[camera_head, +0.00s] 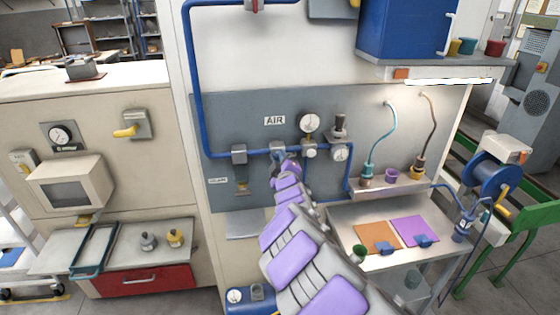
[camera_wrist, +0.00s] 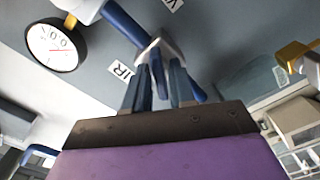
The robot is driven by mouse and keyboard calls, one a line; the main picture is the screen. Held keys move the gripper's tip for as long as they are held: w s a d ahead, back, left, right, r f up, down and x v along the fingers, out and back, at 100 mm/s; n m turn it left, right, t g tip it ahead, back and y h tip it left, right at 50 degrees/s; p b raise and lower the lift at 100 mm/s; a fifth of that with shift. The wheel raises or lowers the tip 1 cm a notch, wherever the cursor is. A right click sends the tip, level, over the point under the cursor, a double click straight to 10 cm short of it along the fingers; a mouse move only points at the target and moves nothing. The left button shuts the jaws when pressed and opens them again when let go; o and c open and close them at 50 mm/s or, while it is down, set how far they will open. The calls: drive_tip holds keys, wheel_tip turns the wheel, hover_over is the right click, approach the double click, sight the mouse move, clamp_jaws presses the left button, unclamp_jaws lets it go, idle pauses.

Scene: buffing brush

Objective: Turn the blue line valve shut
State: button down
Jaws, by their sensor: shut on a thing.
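The blue line (camera_head: 200,90) runs down the left side of the grey panel, then right along it below the AIR label. A pale valve body (camera_head: 277,147) sits on its horizontal run, left of the round gauge. It also shows in the wrist view (camera_wrist: 160,48), with blue pipe (camera_wrist: 122,22) on both sides. My gripper (camera_head: 284,159) is at this valve, just below the pipe. In the wrist view my gripper (camera_wrist: 163,75) has its dark fingers close together on the valve's handle.
A gauge (camera_head: 310,123) and regulator (camera_head: 340,127) stand close to the right of the valve. Another fitting (camera_head: 239,154) is on the line to the left. A bench (camera_head: 345,222) with orange and purple sheets lies below right. A blue cabinet (camera_head: 405,28) hangs above.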

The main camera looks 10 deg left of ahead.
drive_tip(key=shift+f+m, duration=0.2)
drive_tip(key=shift+m, duration=0.1)
drive_tip(key=shift+f+m+p, duration=0.1)
drive_tip(key=shift+m+p, duration=1.4)
drive_tip(key=shift+m, duration=3.8)
drive_tip(key=c, duration=1.2)
unclamp_jaws()
drive_tip(key=shift+a, duration=0.1)
